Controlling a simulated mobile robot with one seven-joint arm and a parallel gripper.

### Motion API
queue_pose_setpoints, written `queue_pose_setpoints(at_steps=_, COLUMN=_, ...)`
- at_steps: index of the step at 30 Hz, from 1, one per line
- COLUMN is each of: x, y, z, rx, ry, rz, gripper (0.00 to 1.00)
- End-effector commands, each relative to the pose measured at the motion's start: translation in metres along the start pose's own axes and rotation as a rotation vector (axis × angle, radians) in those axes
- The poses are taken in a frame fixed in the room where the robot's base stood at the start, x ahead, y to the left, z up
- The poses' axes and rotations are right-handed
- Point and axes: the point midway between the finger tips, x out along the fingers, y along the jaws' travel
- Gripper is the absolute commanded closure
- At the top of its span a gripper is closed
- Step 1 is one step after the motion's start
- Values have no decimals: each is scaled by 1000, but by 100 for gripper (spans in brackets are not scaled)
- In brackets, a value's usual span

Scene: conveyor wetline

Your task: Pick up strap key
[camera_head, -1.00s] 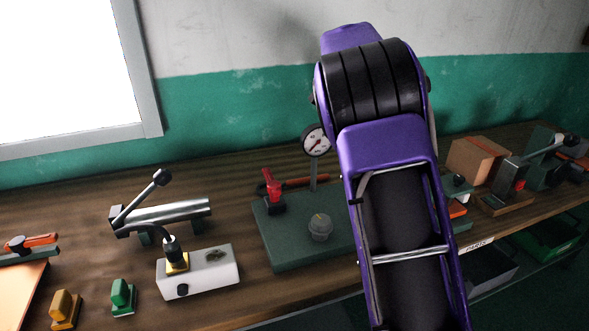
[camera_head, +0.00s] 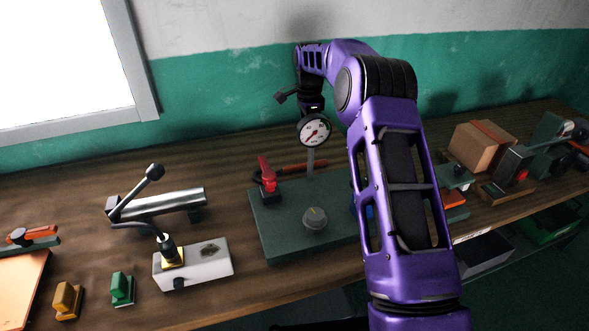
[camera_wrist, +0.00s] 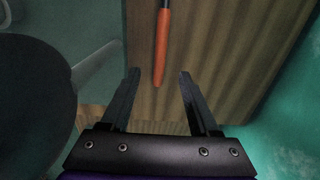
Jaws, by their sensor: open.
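A slim orange-handled tool, which looks like the strap key (camera_head: 304,168), lies on the wooden bench behind the green plate, partly hidden by the gauge post. In the wrist view its orange handle (camera_wrist: 161,50) points down the picture between my open fingers, with a darker part at the top edge. My gripper (camera_wrist: 158,75) is empty. In the head view my gripper (camera_head: 312,103) hangs over the back of the bench, above and behind the dial gauge, its fingertips hidden.
The dial gauge (camera_head: 314,131) stands on the green plate (camera_head: 290,236), with a red lever (camera_head: 267,174) and a grey knob (camera_head: 315,219). A white block (camera_head: 195,268) and silver cylinder (camera_head: 172,203) lie left. The green wall is close behind.

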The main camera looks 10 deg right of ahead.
Motion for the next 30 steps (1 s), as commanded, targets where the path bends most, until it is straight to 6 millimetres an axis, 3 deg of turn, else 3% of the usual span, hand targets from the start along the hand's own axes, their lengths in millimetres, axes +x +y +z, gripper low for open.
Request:
queue_pose_setpoints(at_steps=4, x=29, y=0, z=0, rx=0, ry=-1, rz=2, gripper=38)
queue_pose_setpoints(at_steps=14, x=51, y=0, z=0, rx=0, ry=0, rz=1, gripper=38)
queue_pose_setpoints(at_steps=23, x=92, y=0, z=0, rx=0, ry=-1, rz=1, gripper=38)
queue_pose_setpoints(at_steps=30, x=96, y=0, z=0, rx=0, ry=1, rz=-2, gripper=38)
